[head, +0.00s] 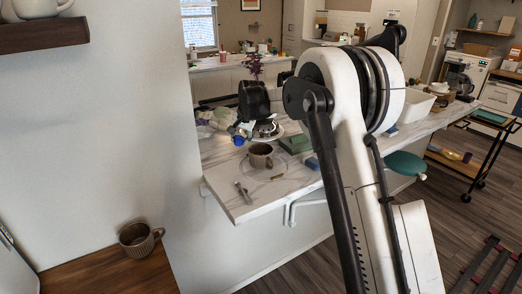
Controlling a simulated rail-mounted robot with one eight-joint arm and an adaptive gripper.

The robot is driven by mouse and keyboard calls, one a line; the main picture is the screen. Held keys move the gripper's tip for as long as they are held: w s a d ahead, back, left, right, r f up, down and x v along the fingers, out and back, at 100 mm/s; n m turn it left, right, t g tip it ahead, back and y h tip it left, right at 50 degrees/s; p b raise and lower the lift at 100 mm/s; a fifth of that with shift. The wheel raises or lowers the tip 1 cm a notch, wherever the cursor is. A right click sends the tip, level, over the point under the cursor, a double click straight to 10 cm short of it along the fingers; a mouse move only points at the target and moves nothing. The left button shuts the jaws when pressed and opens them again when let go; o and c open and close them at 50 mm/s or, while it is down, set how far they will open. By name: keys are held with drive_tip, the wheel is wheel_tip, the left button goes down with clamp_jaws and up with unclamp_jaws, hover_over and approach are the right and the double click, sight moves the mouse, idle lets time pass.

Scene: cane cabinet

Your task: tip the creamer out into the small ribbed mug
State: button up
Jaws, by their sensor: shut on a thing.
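A small brown-grey mug (261,156) stands upright on the marble-look counter, and its ribs are too small to make out. A brown ribbed mug (139,239) stands on a wooden surface at lower left. The black part of my gripper (250,103) shows above and just behind the counter mug, apart from it. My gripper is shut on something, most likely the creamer. Its fingertips and the held thing are hard to make out at this size, so I cannot tell the creamer's tilt or contents.
Utensils (243,193) lie near the counter's (222,185) front-left corner. A green box (296,144) and a blue item (313,163) lie right of the mug. Small items crowd behind it. A white bin (415,108) stands farther right. My arm hides the middle of the counter.

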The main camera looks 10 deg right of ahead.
sight(236, 144)
drive_tip(key=f, duration=0.1)
drive_tip(key=a+f+h+b, duration=0.1)
drive_tip(key=f, duration=0.1)
drive_tip(key=shift+w+a+f, duration=0.15)
drive_tip(key=shift+a+f, duration=0.05)
drive_tip(key=shift+a, duration=0.1)
drive_tip(key=shift+w+a+f+n+g+h+b, duration=0.15)
drive_tip(key=shift+a+n+g+h+b, duration=0.25)
drive_tip(key=shift+a+h, duration=0.65)
drive_tip(key=shift+d+h, duration=0.2)
drive_tip(key=shift+h, duration=0.05)
